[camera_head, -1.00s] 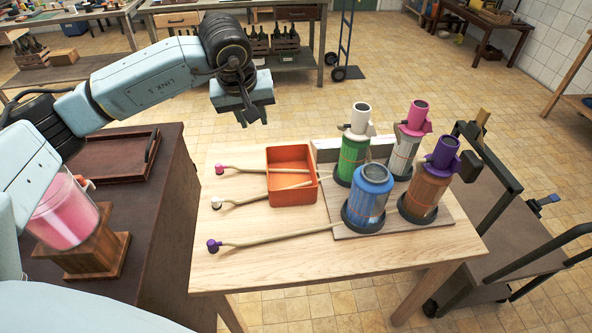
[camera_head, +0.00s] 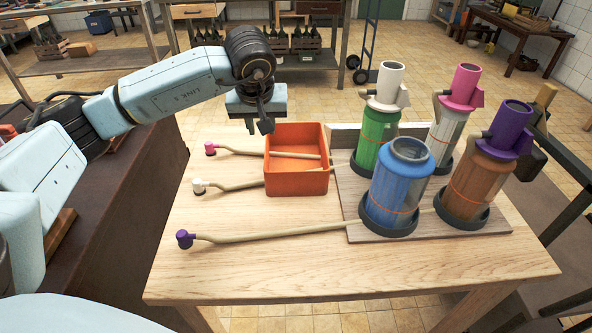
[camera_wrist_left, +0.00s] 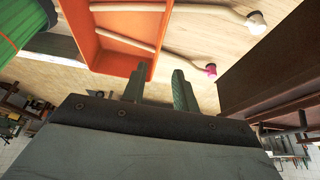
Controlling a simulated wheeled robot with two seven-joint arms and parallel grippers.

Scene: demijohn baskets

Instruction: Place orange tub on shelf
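The orange tub (camera_head: 297,183) is an open square box on the light wooden table (camera_head: 270,265), left of the jars. My left gripper (camera_head: 258,125) is by the tub's back left corner, fingers pointing down. In the left wrist view the tub (camera_wrist_left: 120,62) is above the fingers, and my left gripper (camera_wrist_left: 158,90) shows its two fingers apart, with the tub's edge close to one finger. I cannot tell whether they touch. Nothing is held. My right gripper is out of view. Which shelf is meant is not clear.
Blue (camera_head: 398,185), green (camera_head: 376,140) and brown (camera_head: 473,187) jars and a clear one stand on a board right of the tub. Sticks with white and purple (camera_head: 186,239) ends lie left. A dark cabinet stands left, a cart right. The table's front is clear.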

